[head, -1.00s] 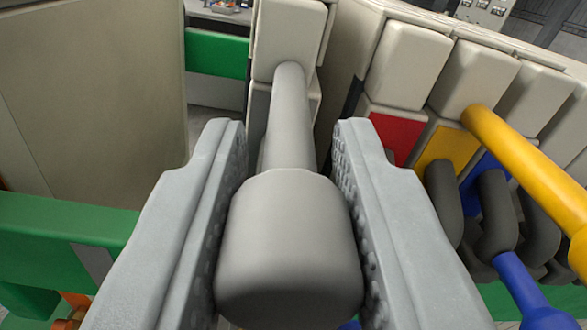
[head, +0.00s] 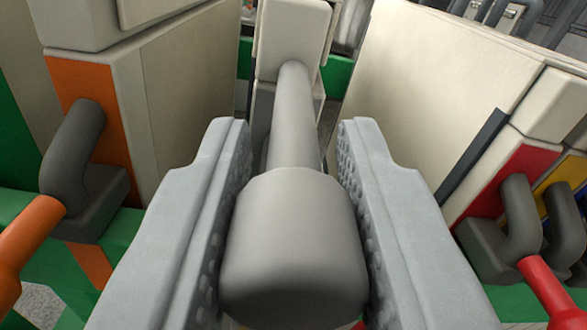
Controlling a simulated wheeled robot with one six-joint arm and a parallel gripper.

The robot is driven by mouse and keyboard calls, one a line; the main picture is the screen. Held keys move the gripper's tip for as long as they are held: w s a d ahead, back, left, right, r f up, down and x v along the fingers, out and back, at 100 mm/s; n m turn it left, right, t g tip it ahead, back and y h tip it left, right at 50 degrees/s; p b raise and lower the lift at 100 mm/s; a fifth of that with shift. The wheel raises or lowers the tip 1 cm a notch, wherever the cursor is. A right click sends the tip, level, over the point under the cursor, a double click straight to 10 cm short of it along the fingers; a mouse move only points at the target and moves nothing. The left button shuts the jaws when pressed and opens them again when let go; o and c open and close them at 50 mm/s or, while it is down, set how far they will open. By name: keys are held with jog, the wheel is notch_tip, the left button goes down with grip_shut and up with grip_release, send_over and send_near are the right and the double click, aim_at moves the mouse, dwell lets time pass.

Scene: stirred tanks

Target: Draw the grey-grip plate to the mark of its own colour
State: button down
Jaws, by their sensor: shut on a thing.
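My gripper (head: 293,215) is shut on a grey grip (head: 293,245), with one finger on each side of its thick end. The grip's thinner stem runs away from me to the narrow cream end of the grey-grip plate (head: 290,40). The plate stands upright between taller cream plates, in a gap on both sides. The grey mark is not clearly visible; the fingers and grip hide what lies below.
On the left stands a cream plate with an orange strip (head: 85,85) and an orange grip (head: 28,240). On the right are cream plates (head: 450,90) with a red strip (head: 515,180) and red grip (head: 545,290), then a yellow strip (head: 575,180). Green rails run behind and below.

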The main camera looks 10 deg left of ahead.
jog(key=c, duration=1.2)
grip_release()
jog(key=shift+o, duration=0.2)
jog(key=v, duration=1.7)
jog(key=shift+s, duration=0.2)
